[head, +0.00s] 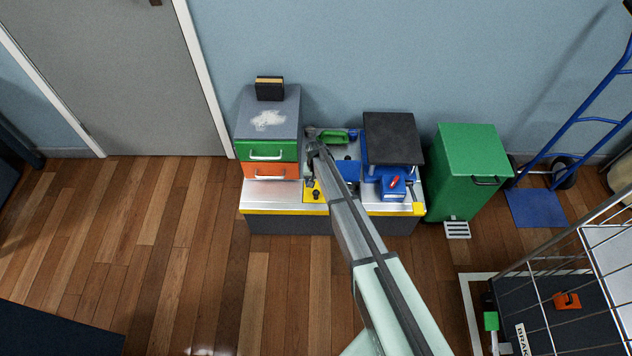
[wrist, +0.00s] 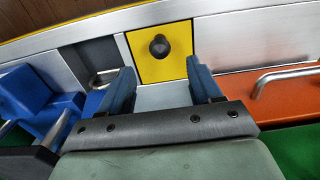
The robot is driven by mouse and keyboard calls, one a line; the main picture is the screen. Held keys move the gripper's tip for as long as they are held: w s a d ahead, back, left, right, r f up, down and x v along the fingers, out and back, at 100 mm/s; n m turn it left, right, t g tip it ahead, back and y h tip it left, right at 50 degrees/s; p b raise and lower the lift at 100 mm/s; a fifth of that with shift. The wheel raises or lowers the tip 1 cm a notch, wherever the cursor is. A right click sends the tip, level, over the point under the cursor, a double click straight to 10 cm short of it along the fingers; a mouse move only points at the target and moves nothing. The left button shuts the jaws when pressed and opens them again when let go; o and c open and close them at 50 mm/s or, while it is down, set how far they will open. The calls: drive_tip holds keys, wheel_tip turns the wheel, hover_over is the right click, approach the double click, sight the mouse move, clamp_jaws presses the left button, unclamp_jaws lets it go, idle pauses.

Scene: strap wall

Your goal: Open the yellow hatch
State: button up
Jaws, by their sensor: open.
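The yellow hatch (head: 307,196) is a small square panel in the metal top of the low bench, near its front edge. In the wrist view the yellow hatch (wrist: 178,66) lies flat, and a round dark knob (wrist: 160,45) stands on it. My gripper (head: 312,150) is over the bench, behind the hatch in the head view. In the wrist view my gripper (wrist: 160,78) has its two blue fingers wide apart with nothing between them. The knob is beyond the fingertips and shows roughly midway between them. My arm covers part of the bench to the right of the hatch.
An orange drawer (head: 285,171) and a green drawer (head: 253,151) with bar handles stand left of the hatch. A blue device (head: 393,188) is to the right. A dark recess with a metal handle (wrist: 104,78) adjoins the hatch. A green bin (head: 460,175) stands beside the bench.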

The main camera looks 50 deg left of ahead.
sight(316, 191)
drive_tip(key=shift+f, duration=4.25)
drive_tip(key=shift+c, duration=0.4)
